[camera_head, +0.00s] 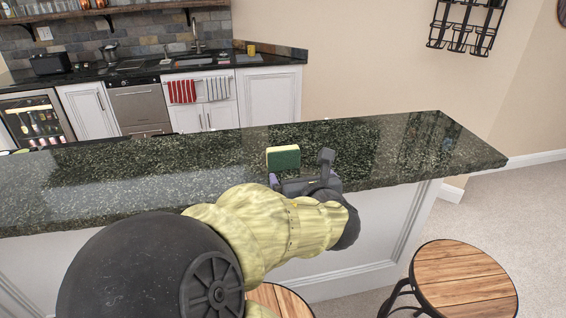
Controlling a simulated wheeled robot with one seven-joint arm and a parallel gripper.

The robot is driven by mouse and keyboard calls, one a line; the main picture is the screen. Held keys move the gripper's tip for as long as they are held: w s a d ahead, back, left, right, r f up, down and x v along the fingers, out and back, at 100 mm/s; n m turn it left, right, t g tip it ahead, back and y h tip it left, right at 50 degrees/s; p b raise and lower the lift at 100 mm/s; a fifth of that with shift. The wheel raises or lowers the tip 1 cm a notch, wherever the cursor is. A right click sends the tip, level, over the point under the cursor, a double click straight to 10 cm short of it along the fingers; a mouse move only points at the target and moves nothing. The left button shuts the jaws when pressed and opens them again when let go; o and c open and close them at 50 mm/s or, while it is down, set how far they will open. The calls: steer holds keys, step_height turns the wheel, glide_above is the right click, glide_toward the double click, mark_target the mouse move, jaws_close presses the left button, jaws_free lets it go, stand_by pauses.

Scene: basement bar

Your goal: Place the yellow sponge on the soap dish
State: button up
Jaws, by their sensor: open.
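The sponge (284,159) is on the dark granite bar counter, near its middle. It shows a dark green face toward me and yellow along its top and left edge. My gripper (299,174) is open just in front of the sponge, low over the counter. One finger shows below the sponge's left end and the other to its right. I cannot tell whether the sponge lies partly between the fingers, and nothing looks gripped. I cannot make out a soap dish in this view.
The bar counter (390,155) is otherwise clear. Wooden stools (464,283) stand on the near side. Across the room a back counter (140,69) holds a sink, a faucet (197,46) and a small yellow object (251,49). Striped towels (182,91) hang below it.

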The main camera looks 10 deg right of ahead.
steer(key=shift+w, duration=0.1)
steer(key=p, duration=1.3)
glide_toward(285, 155)
steer(key=p+x, duration=0.1)
steer(key=x, duration=0.3)
steer(key=shift+w+f, duration=0.15)
steer(key=shift+w, duration=0.2)
